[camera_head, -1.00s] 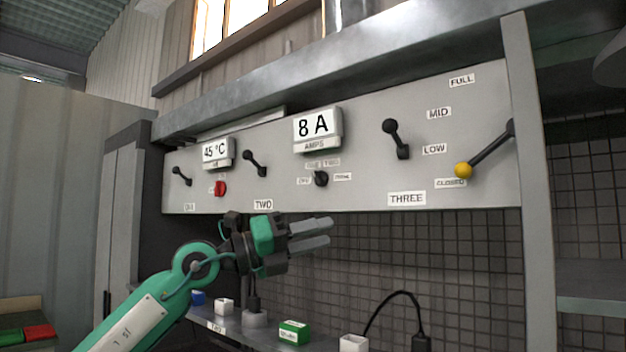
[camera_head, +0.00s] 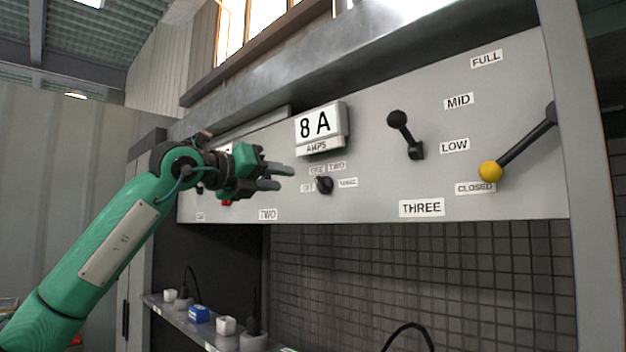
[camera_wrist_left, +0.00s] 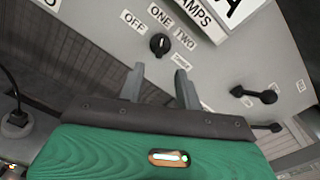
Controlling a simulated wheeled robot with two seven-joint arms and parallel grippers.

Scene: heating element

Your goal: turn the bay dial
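The bay dial is a small black knob (camera_head: 324,185) on the grey panel, below the 8 A AMPS display (camera_head: 319,129). Labels for off, one, two and three surround it. In the left wrist view the dial (camera_wrist_left: 160,44) sits just beyond the fingertips, its white mark toward the upper part. My left gripper (camera_head: 280,177) is to the left of the dial, fingers pointing right toward it. In the wrist view its two fingers (camera_wrist_left: 160,77) are spread apart with nothing between them. The gripper does not touch the dial. My right gripper is not in view.
A black lever (camera_head: 406,135) stands above the THREE label. A yellow-knobbed lever (camera_head: 491,171) at right points at CLOSED. My left arm hides the panel's left part. A shelf below holds a blue block (camera_head: 199,313), a white block (camera_head: 226,325) and plugs.

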